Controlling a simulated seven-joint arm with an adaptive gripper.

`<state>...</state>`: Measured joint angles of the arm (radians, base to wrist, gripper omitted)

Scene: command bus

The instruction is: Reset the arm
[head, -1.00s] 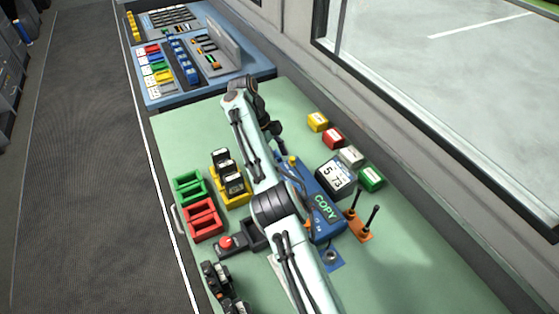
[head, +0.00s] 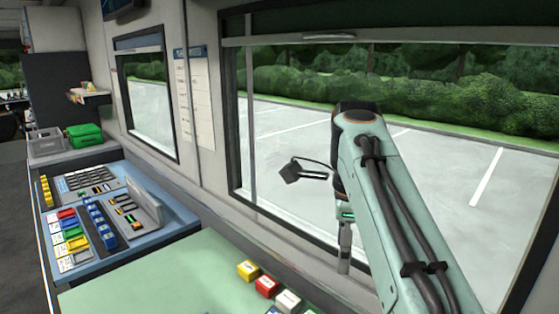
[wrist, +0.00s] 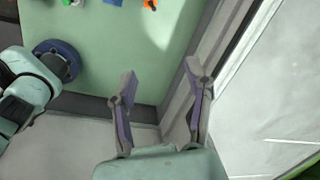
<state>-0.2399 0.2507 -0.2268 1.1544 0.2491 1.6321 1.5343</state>
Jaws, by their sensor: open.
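My gripper (head: 344,262) hangs in front of the large window in the head view, seen side-on at the end of my raised arm. In the wrist view my gripper (wrist: 162,75) has its two fingers spread apart, with nothing between them. Below it are the table's edge and the wall with the window frame. The green tabletop (head: 150,285) lies lower left of the gripper in the head view. It also shows in the wrist view (wrist: 115,45).
A yellow block (head: 248,270), a red block (head: 266,286) and a white block (head: 288,301) stand on the tabletop. The blue console (head: 160,243) with coloured buttons is at left. A green case (head: 84,135) lies farther back. The window wall (head: 205,190) runs alongside the table.

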